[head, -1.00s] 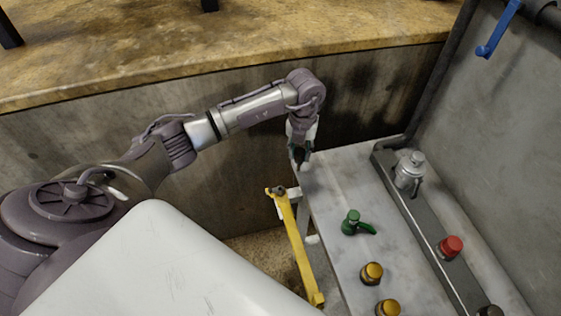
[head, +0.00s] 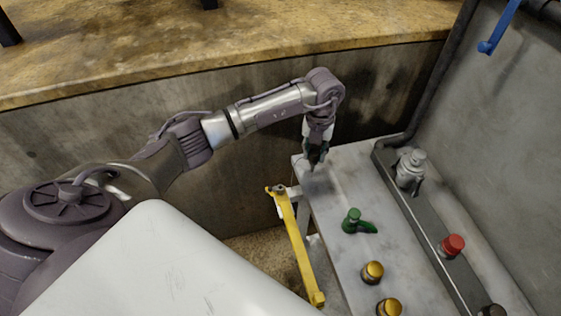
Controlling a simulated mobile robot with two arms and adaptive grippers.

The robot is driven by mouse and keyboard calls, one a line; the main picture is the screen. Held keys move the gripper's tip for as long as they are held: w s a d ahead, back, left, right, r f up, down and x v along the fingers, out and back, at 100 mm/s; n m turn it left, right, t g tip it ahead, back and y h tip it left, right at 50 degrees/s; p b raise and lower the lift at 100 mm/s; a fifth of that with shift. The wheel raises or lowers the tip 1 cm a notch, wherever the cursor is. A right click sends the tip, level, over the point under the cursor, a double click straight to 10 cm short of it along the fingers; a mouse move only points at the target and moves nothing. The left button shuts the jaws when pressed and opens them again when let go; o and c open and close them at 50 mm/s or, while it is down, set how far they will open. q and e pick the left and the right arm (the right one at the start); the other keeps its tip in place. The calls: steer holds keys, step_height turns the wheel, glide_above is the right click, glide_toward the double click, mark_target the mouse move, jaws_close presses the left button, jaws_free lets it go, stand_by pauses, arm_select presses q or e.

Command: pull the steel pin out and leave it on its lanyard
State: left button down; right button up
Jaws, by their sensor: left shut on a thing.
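My left gripper (head: 314,164) is over the far left corner of the grey marble-like panel top (head: 335,205). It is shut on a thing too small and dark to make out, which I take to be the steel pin. The lanyard cannot be made out. A yellow bar (head: 297,245) runs along the panel's left side, with a dark knob (head: 278,189) at its far end and a pale bracket to the panel. The gripper is above and to the right of that end, apart from it. My right gripper is not in view.
On the panel stand a green handle (head: 354,221), two yellow-topped knobs (head: 372,272), a red button (head: 452,245) and a silver fitting (head: 410,168) on a dark strip. A grey wall rises at right, with a blue hook (head: 499,28). A tan ledge lies behind the arm.

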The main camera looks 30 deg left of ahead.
arm_select(q)
steer(key=shift+w+d+b, duration=0.25)
steer(key=shift+w+d, duration=0.1)
steer(key=shift+d, duration=0.5)
steer(key=shift+w+d+b, duration=0.2)
steer(key=shift+w+d, duration=0.1)
steer(key=shift+d, duration=0.55)
steer(key=shift+f, duration=0.15)
steer(key=shift+f+b, duration=0.3)
steer(key=shift+b, duration=0.1)
steer(key=c, duration=0.7)
jaws_free()
steer(key=shift+c, duration=0.2)
steer(key=shift+r, duration=0.1)
